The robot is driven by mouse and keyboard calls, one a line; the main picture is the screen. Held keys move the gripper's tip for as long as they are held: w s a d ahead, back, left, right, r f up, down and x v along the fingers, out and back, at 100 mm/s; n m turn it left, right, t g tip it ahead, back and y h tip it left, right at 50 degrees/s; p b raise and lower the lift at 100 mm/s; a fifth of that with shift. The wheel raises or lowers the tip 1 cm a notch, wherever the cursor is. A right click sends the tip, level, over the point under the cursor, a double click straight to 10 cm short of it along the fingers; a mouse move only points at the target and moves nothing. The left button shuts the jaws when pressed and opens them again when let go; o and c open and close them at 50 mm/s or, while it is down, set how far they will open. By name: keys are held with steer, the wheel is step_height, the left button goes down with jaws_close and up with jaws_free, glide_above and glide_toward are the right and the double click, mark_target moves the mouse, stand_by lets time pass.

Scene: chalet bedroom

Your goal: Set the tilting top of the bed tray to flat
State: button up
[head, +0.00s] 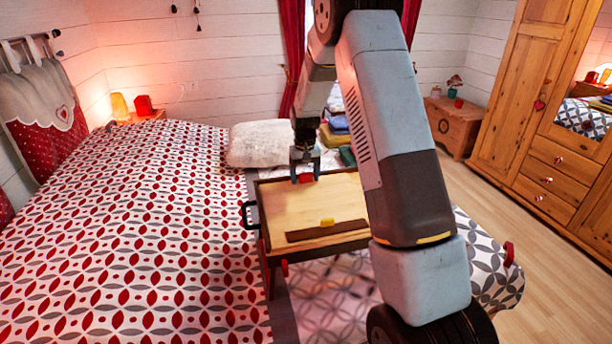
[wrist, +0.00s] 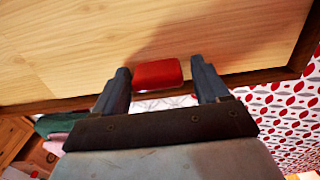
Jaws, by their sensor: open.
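The bed tray stands on the bed, with a pale wooden top (head: 295,205) framed in dark wood. A dark ledge strip (head: 345,229) with a yellow piece (head: 327,222) lies along its near side. I cannot tell the exact slope of the top. A red tab (head: 305,178) sits at the far edge of the top; in the wrist view the red tab (wrist: 157,73) lies between my fingertips. My gripper (head: 305,168) is open at that far edge, one finger on each side of the tab, with gaps visible. My arm hides the tray's right side.
A black handle (head: 248,214) sticks out at the tray's left. A white pillow (head: 257,145) and folded cloths (head: 337,125) lie beyond the tray. A patterned bedspread (head: 130,230) covers the bed. A wooden wardrobe (head: 525,90) stands at the right.

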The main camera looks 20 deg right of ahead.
steer(key=shift+d, duration=0.1)
step_height(320, 180, up, 14)
steer(key=shift+f, duration=0.2)
stand_by(0.4)
steer(key=s+r+t, duration=0.3)
steer(key=s+r, duration=1.2)
steer(key=s, duration=0.4)
steer(key=s+t, duration=0.2)
steer(key=s, duration=2)
steer(key=shift+r+t, duration=0.3)
steer(key=shift+r, duration=0.15)
